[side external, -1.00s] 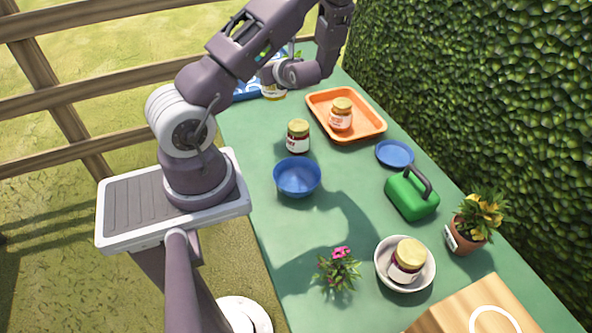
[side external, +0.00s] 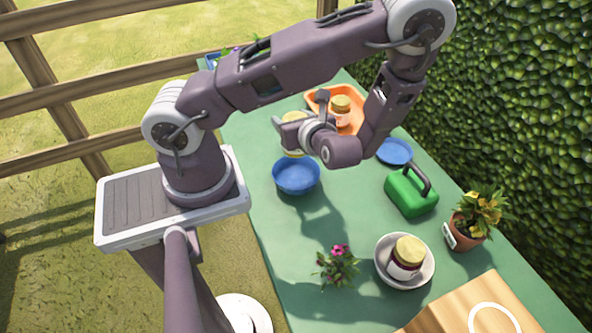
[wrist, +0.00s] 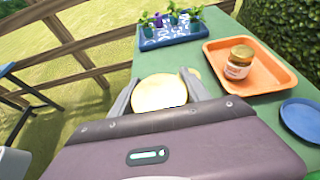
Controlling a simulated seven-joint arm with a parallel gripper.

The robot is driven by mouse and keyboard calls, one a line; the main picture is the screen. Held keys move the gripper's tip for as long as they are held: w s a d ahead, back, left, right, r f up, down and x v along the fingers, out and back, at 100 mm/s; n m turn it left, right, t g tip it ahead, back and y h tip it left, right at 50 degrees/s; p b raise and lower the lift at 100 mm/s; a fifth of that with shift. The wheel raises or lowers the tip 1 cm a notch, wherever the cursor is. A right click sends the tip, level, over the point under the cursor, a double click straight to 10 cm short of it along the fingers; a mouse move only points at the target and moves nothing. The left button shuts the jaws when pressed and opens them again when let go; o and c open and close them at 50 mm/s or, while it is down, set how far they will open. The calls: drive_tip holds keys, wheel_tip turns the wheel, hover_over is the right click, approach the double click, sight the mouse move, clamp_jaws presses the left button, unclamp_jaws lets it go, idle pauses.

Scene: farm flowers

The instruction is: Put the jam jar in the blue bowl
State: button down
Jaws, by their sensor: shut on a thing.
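My gripper (side external: 293,132) is shut on a jar with a pale yellow lid. The lid (wrist: 160,93) sits between both fingers in the wrist view. In the side view the held jar (side external: 293,151) is partly covered by my gripper and shows a yellowish body. It appears just behind the blue bowl (side external: 297,177), which looks empty. A jar (side external: 340,104) stands in the orange tray (wrist: 262,88). A dark red jam jar (side external: 405,264) stands in a white bowl (side external: 384,271).
A blue plate (side external: 395,151) and a green watering can (side external: 411,195) are on the right. A pink-flowered plant (side external: 337,267), a potted yellow plant (side external: 471,218) and a wooden box (side external: 470,310) are nearer. A blue patterned tray (wrist: 170,35) lies at the far end.

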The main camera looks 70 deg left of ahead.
hover_over(292, 176)
wheel_tip(292, 176, down, 12)
drive_tip(key=shift+a+f, duration=0.1)
drive_tip(key=shift+f, duration=0.05)
drive_tip(key=c, duration=0.5)
unclamp_jaws()
drive_tip(key=shift+f, duration=0.15)
drive_tip(key=v, duration=1.2)
drive_tip(key=s+d+r+n+t+h, duration=0.2)
drive_tip(key=r+n+h, duration=0.2)
drive_tip(key=r, duration=0.5)
drive_tip(key=s+d+r+n+t+h, duration=0.1)
drive_tip(key=s+d+r+n+h, duration=0.2)
drive_tip(key=r+n+h, duration=0.2)
drive_tip(key=s+d+r+n+t+h, duration=0.2)
drive_tip(key=r+n, duration=0.7)
drive_tip(key=r, duration=0.6)
drive_tip(key=shift+s+d+r+t+h, duration=0.15)
drive_tip(key=shift+s+d+h, duration=0.15)
drive_tip(key=shift+h, duration=0.35)
drive_tip(key=shift+s+d+r+t+h, duration=0.1)
drive_tip(key=shift+s+d+t+h, duration=0.15)
drive_tip(key=shift+h, duration=0.4)
